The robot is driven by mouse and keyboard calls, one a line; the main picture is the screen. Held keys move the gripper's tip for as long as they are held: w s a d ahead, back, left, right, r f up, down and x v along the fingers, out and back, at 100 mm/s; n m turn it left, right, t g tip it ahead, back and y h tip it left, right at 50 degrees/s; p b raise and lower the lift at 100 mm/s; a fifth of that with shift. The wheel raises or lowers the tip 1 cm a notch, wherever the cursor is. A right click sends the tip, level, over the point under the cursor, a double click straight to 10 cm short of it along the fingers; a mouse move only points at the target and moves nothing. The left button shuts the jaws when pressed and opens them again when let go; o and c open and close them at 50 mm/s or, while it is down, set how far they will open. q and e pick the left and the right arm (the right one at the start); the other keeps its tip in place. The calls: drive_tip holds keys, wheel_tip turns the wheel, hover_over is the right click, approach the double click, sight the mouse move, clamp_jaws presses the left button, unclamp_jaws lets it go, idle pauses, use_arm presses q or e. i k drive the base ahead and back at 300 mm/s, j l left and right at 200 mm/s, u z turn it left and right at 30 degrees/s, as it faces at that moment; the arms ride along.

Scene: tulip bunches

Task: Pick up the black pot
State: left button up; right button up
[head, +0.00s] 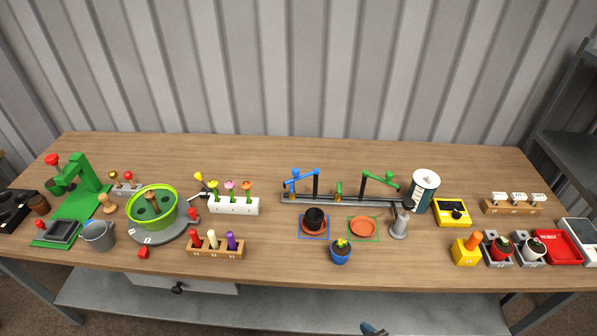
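The black pot (315,216) stands upright in the middle of the workbench, toward the front. It sits on a terracotta saucer (314,231) inside a blue square outline. An empty terracotta saucer (362,227) lies to its right inside a green outline. Neither of my grippers can be made out in the head view. A small grey and blue piece shows at the bottom edge, too cut off to identify.
A blue pot with a yellow-topped plant (340,252) stands just in front and right of the black pot. Behind it runs a grey rail (340,200) with blue and green arms. A wooden peg block (215,248) stands to the left, a grey cone-shaped piece (399,228) to the right.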

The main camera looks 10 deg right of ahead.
sight(315, 216)
drive_tip(key=i+j+z, duration=0.1)
drive_tip(key=i+j, duration=0.6)
